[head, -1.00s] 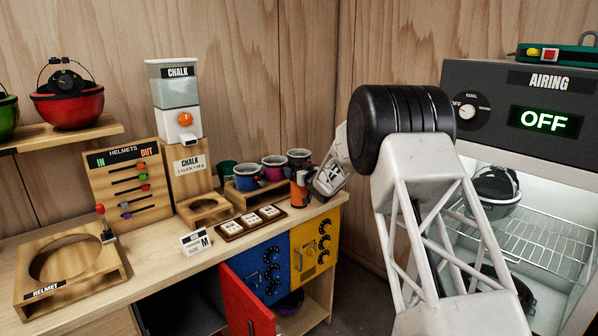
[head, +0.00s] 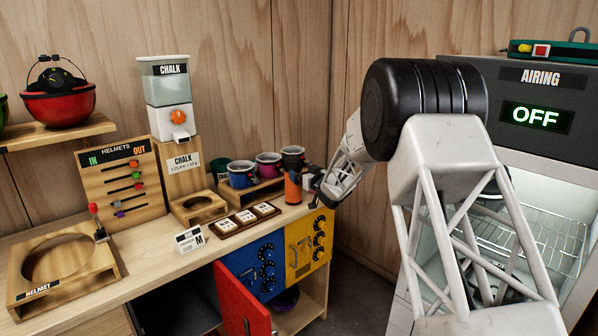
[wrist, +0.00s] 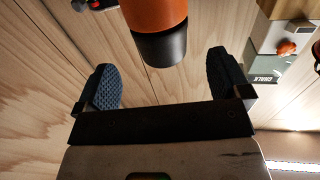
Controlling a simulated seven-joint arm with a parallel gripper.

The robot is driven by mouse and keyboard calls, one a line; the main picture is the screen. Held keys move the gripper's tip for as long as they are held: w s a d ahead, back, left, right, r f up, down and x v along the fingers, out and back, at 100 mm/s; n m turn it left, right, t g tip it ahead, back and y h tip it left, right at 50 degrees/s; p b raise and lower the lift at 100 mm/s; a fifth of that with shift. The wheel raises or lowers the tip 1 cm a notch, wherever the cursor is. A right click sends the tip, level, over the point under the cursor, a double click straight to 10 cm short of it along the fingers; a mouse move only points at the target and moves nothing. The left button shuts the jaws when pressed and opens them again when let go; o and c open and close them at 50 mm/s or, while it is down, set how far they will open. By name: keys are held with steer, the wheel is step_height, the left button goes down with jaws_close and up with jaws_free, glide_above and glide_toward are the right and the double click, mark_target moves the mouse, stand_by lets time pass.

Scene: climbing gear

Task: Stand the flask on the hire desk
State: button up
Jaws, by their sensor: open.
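The orange flask with a dark cap (head: 292,190) stands upright near the right end of the wooden hire desk (head: 150,245). In the wrist view the flask (wrist: 153,12) shows at the top, its dark end toward my gripper. My gripper (head: 315,188) is just right of the flask, at the desk's right end. In the wrist view its two dark pads (wrist: 165,84) are wide apart with nothing between them. The flask lies beyond the pads, apart from them.
The chalk dispenser (head: 170,100) is at the back. A red door (head: 240,300) hangs open below. The airing cabinet (head: 480,75) is at right.

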steer(key=shift+v, duration=2.05)
steer(key=shift+s, duration=0.1)
steer(key=s+d+r+m+g+h, duration=0.1)
steer(key=s+d+r+m+h, duration=0.25)
steer(key=s, duration=0.55)
steer(key=s+d+r+g+h, duration=0.1)
steer(key=s+d+r+h, duration=0.2)
steer(key=s+d+r, duration=0.35)
steer(key=s+d+r+m+g+h, duration=0.1)
steer(key=s+d+r+m+h, duration=0.25)
steer(key=s, duration=0.75)
steer(key=s+d+f+g, duration=0.2)
steer(key=s+g, duration=0.1)
steer(key=s, duration=1.1)
steer(key=s+d+f+g, duration=0.1)
steer(key=s+f+g, duration=0.1)
steer(key=s, duration=1.3)
steer(key=s+d+f+g, duration=0.2)
steer(key=s+g, duration=0.2)
steer(key=s, duration=1)
steer(key=shift+s+d+h, duration=0.3)
steer(key=shift+d+h, duration=0.05)
steer(key=shift+h, duration=0.05)
steer(key=shift+f, duration=0.1)
